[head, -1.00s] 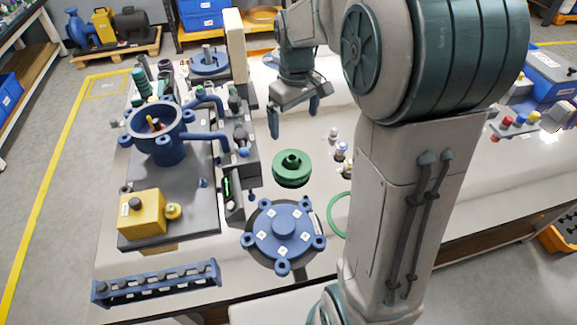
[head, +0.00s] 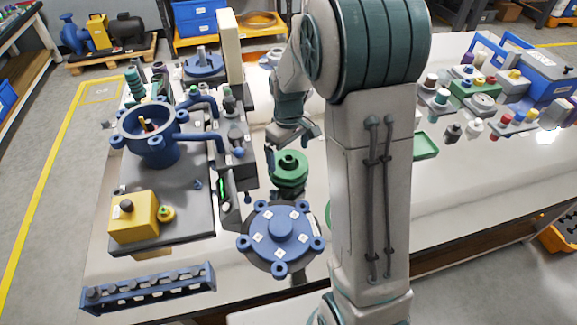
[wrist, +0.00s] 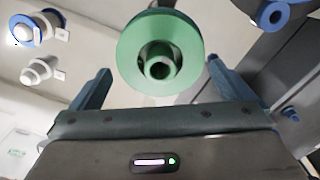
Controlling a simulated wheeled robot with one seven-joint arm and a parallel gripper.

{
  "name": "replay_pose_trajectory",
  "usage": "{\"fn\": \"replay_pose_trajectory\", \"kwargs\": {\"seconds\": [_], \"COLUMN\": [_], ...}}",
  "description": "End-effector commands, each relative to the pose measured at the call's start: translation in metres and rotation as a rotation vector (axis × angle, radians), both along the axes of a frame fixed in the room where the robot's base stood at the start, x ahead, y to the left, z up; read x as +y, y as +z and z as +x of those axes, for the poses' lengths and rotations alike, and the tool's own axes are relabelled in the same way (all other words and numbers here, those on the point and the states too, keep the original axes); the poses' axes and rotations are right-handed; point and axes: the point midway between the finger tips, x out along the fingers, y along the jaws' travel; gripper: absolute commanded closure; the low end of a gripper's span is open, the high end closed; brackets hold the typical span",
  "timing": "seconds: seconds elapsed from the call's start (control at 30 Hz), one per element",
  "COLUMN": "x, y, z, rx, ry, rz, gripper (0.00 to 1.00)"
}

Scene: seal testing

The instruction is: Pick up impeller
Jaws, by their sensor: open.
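The impeller is the green round part (head: 289,168) with a raised hub, standing on the shiny table behind the blue flanged cover. My gripper (head: 288,155) is open, with its blue fingers low and just behind the impeller. One finger shows at the impeller's left side; the other is partly hidden. In the wrist view, the impeller (wrist: 160,45) lies ahead of the gripper (wrist: 160,85), centred between the two spread fingers and beyond their tips. I see no contact between fingers and impeller in that view.
The blue cover (head: 281,234) lies in front of the impeller. The test rig with a blue pump housing (head: 155,140) and yellow box (head: 134,217) stands to the left. A blue rack (head: 150,289) is at the front left. Small fittings (wrist: 40,70) lie near the impeller.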

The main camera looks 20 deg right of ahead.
Motion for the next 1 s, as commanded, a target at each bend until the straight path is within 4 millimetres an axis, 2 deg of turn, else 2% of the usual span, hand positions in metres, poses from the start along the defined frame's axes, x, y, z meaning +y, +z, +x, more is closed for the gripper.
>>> {"fn": "replay_pose_trajectory", "kwargs": {"seconds": [0.03, 0.2, 0.43, 0.47, 0.6, 1.0], "x": [0.000, 0.000, 0.000, 0.000, 0.000, 0.000], "y": [-0.010, -0.027, -0.028, -0.028, -0.028, -0.020], "z": [0.000, 0.001, 0.001, 0.001, 0.001, 0.002], "rx": [0.005, 0.001, 0.000, 0.000, 0.000, -0.003], "ry": [0.000, 0.000, 0.000, 0.000, 0.000, 0.000], "rz": [-0.001, 0.000, 0.000, 0.000, 0.000, 0.001], "gripper": [0.00, 0.00, 0.00, 0.03, 0.41, 0.41]}}
